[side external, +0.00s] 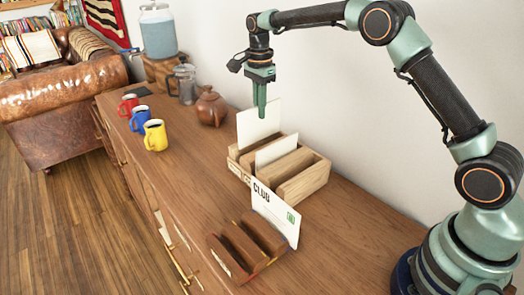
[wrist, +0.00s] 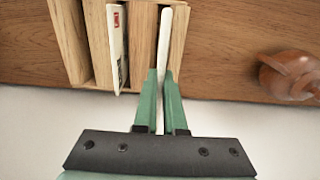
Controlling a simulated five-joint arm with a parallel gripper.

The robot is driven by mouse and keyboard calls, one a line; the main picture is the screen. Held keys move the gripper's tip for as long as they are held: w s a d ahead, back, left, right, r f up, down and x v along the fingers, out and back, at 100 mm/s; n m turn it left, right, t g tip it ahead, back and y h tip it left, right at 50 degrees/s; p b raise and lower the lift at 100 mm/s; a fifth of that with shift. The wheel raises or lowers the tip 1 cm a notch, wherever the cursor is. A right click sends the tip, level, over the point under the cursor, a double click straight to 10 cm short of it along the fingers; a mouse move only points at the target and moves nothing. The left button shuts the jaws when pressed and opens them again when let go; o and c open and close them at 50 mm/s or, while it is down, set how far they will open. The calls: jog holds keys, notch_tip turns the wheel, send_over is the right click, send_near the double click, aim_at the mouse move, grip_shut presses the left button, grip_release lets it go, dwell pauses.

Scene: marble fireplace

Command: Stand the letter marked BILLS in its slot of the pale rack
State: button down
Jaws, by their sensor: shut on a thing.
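My gripper (side external: 261,112) is shut on the upper edge of a white letter (side external: 250,126). The wrist view also shows my gripper (wrist: 161,76) with this letter (wrist: 164,35) between its fingers. The letter is upright at the far end slot of the pale rack (side external: 312,178). In the wrist view it lies between a divider and the end wall of the rack (wrist: 73,35). Its lower edge is hidden, so I cannot tell whether it rests on the slot floor. No marking on it is readable.
Another white letter (side external: 275,150) stands in a middle slot of the pale rack. A dark rack (side external: 232,252) nearer the front holds a letter marked CLUB (side external: 276,213). A brown teapot (side external: 211,107), glass press (side external: 184,84) and several mugs (side external: 155,135) stand farther back. The wall is close behind.

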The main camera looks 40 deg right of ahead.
aim_at(260, 140)
jog(key=shift+f, duration=1.05)
jog(key=shift+f, duration=0.35)
jog(key=shift+f, duration=0.75)
jog(key=shift+f, duration=0.35)
jog(key=shift+f, duration=0.65)
jog(key=shift+f, duration=0.35)
jog(key=shift+f, duration=0.1)
